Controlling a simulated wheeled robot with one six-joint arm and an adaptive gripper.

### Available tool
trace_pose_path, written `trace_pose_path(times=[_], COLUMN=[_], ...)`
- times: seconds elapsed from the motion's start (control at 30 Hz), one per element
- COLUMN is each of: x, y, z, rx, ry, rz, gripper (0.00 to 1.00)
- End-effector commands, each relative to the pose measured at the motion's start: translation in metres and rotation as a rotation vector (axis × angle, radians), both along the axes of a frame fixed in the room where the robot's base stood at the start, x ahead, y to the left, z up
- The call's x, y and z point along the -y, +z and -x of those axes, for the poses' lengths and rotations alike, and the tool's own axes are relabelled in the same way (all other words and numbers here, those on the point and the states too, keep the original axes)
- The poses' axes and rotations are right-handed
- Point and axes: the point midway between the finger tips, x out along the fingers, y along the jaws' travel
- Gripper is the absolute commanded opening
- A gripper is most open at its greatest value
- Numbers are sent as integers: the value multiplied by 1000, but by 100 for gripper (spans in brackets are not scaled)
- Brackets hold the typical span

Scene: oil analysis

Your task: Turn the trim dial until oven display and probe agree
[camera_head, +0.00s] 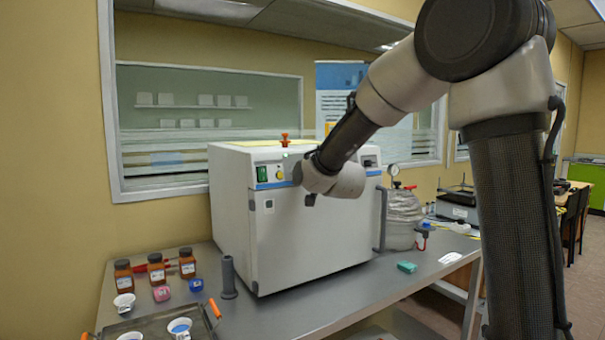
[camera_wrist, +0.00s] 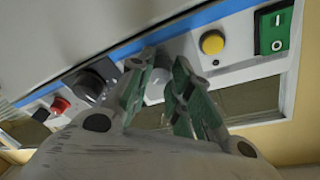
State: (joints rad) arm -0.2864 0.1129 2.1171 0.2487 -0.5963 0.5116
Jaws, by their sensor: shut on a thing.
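The white oven (camera_head: 305,215) stands on the bench with a blue-striped control panel along its upper front. In the wrist view, my gripper (camera_wrist: 163,64) is at this panel, its green-padded fingers closed around a grey knob (camera_wrist: 156,88), which seems to be the trim dial. The fingers cover part of the knob, and its marks cannot be read. In the head view my wrist hides the fingers and the middle of the panel. A small dark display (camera_head: 370,161) shows at the panel's right end; its reading is not legible. I cannot identify a probe readout.
Beside the knob are a black dial (camera_wrist: 90,84), a red button (camera_wrist: 60,105), a yellow button (camera_wrist: 212,42) and a green switch (camera_wrist: 273,30). Brown bottles (camera_head: 156,268) stand left of the oven. A foil-wrapped vessel (camera_head: 402,215) with a gauge stands right.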

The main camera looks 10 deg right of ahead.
Motion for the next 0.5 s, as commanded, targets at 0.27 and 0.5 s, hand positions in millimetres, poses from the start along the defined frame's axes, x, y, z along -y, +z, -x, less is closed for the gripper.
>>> trace_pose_path(times=[0.27, 0.5], x=[0, 0], y=[0, 0], z=[0, 0], rx=[-1, 0], ry=[1, 0], rz=[0, 1], gripper=[24, 43])
